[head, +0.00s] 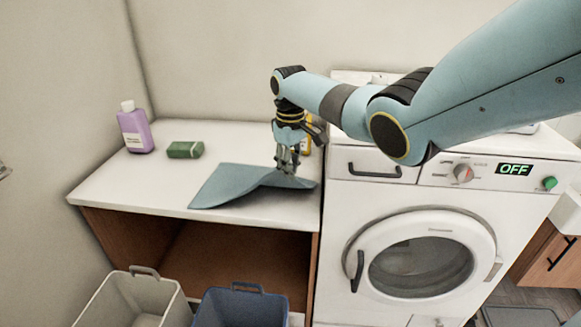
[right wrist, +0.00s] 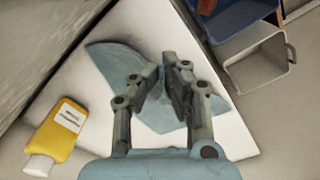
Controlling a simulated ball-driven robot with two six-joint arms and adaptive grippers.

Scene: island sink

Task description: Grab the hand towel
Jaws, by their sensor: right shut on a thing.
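The hand towel (head: 235,183) is a blue-grey cloth on the white counter, close to the washing machine. Its right part is pinched up into a ridge, while its left part lies flat. My right gripper (head: 287,164) reaches down from above and is shut on the towel at that ridge. In the right wrist view, the towel (right wrist: 112,62) spreads out on both sides of the right gripper's fingers (right wrist: 165,76), which hide the pinched part. My left gripper is not in view.
A purple bottle (head: 136,129) and a green block (head: 185,149) stand at the counter's back left. A yellow bottle (right wrist: 57,137) is near the gripper. The washing machine (head: 420,230) adjoins on the right. A light bin (head: 130,300) and a blue bin (head: 242,308) are below in front.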

